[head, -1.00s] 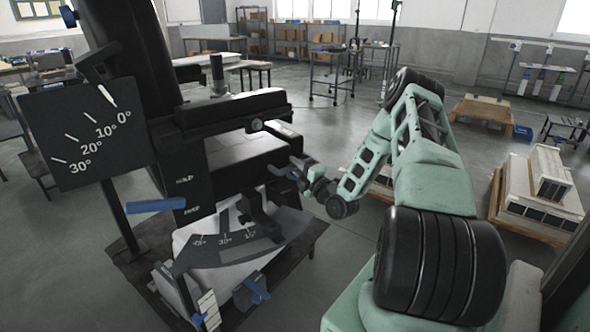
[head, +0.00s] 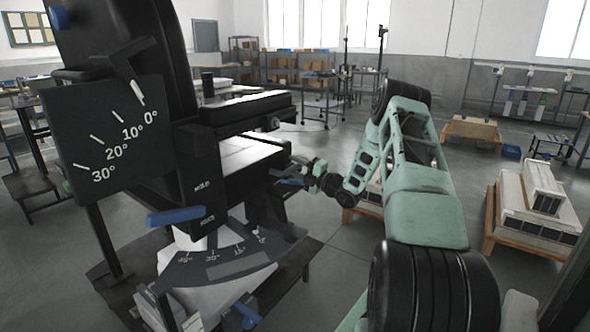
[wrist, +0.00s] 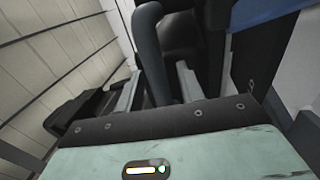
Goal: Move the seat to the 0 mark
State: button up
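The black seat (head: 245,154) is a thick pad on the lift column at the left of the head view. Below it, a curved scale (head: 233,261) carries angle marks; dark parts beside its right end hide where the pointer stands. The far part of the handle is hidden.
An upright plate (head: 105,135) with marks from 0° to 30° stands at the left. A blue lever (head: 175,216) sticks out below it. Pallets with pale boxes (head: 535,205) stand at the right.

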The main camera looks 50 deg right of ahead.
jog(key=shift+a, duration=0.1)
jog(key=b+v, duration=0.2)
jog(key=v, duration=1.5)
jog(key=shift+s, duration=0.25)
dwell(0.4)
